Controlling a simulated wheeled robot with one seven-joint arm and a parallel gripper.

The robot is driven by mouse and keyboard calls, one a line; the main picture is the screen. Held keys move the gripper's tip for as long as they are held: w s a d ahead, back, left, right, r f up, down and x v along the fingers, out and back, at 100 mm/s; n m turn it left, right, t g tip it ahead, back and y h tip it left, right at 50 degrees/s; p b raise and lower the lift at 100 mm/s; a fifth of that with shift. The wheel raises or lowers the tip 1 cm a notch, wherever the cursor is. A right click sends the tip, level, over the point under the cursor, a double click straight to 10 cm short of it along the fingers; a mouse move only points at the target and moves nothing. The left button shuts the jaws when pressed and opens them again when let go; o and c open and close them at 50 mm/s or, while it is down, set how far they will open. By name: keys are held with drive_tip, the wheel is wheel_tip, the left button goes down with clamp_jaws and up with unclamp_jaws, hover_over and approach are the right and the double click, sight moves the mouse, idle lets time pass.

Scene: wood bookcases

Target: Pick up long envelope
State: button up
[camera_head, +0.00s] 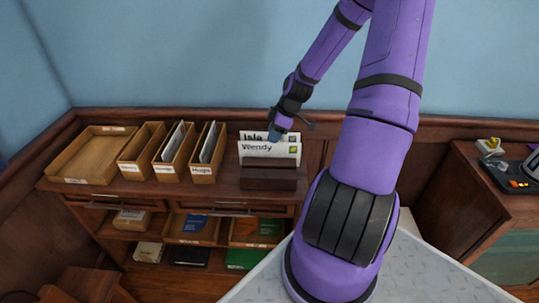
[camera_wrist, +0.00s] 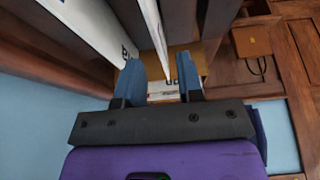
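Long white envelopes stand upright in a dark wood holder (camera_head: 270,180) on top of the bookcase. The front one reads "Wendy" (camera_head: 265,159) and the one behind reads "Isla" (camera_head: 253,138). My gripper (camera_head: 275,136) is at their top edge in the head view and covers part of them. In the wrist view my gripper (camera_wrist: 160,85) has its two blue fingers spread apart. A white envelope edge (camera_wrist: 153,35) runs towards the gap between them, and a broad white envelope face (camera_wrist: 95,28) lies to the left. I cannot tell whether either finger touches an envelope.
Narrow wooden boxes, one labelled "Hugo" (camera_head: 204,170), stand left of the holder, with an empty wooden tray (camera_head: 65,179) farther left. A blue wall rises behind. A separate cabinet with small items on a dark tray (camera_head: 528,192) is at the right.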

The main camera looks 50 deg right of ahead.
sight(268, 147)
drive_tip(key=shift+x, duration=3.25)
drive_tip(key=shift+s+d, duration=0.1)
drive_tip(key=shift+d, duration=0.1)
clamp_jaws()
